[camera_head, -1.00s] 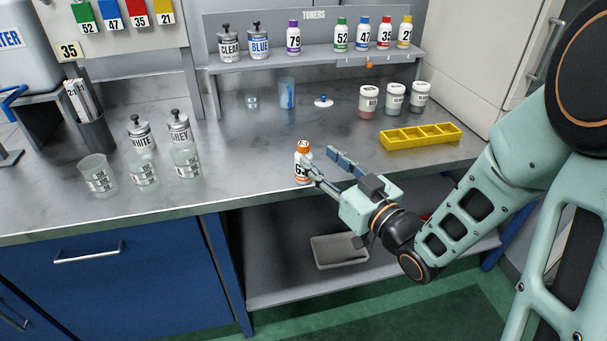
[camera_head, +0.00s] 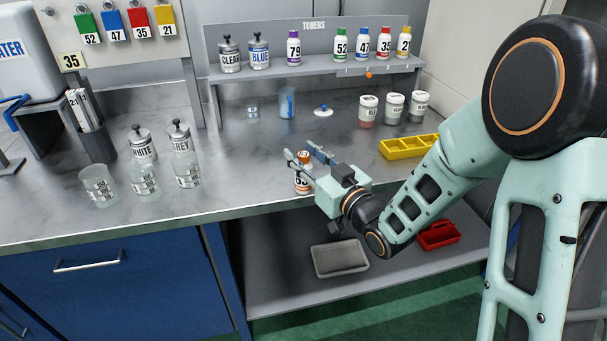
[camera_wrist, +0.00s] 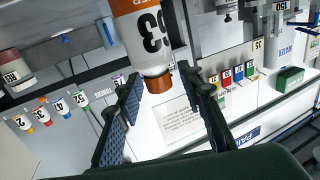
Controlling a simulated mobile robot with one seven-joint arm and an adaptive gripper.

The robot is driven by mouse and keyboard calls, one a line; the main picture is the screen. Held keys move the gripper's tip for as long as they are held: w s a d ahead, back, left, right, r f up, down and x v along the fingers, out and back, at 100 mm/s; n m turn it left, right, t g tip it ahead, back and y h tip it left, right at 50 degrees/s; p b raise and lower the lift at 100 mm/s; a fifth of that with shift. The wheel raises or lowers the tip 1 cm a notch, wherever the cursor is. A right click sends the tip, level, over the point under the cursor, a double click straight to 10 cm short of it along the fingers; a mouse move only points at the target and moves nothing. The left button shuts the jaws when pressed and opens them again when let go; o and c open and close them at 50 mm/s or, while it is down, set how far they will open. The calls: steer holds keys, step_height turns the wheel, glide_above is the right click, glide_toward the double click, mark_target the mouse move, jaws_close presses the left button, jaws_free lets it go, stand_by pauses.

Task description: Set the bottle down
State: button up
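A white bottle with an orange cap and a black number on its label stands upright on the grey bench (camera_head: 240,180), near the front edge; the bottle (camera_head: 301,186) is partly covered by my gripper. My gripper (camera_head: 300,150) is open, its two fingers spread apart on either side of the cap at about its height. In the wrist view the bottle (camera_wrist: 146,35) shows upside down, with its cap between and just past the fingertips (camera_wrist: 159,73). The fingers look clear of the bottle, though contact at the cap is hard to judge.
A yellow sectioned tray (camera_head: 408,147) lies to the right. White jars (camera_head: 394,108) stand behind it. Glass beakers (camera_head: 98,184) and labelled canisters stand at left. A shelf (camera_head: 310,68) at the back holds toner bottles. The bench around the bottle is mostly clear.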

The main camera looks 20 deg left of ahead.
jaws_close()
stand_by(0.3)
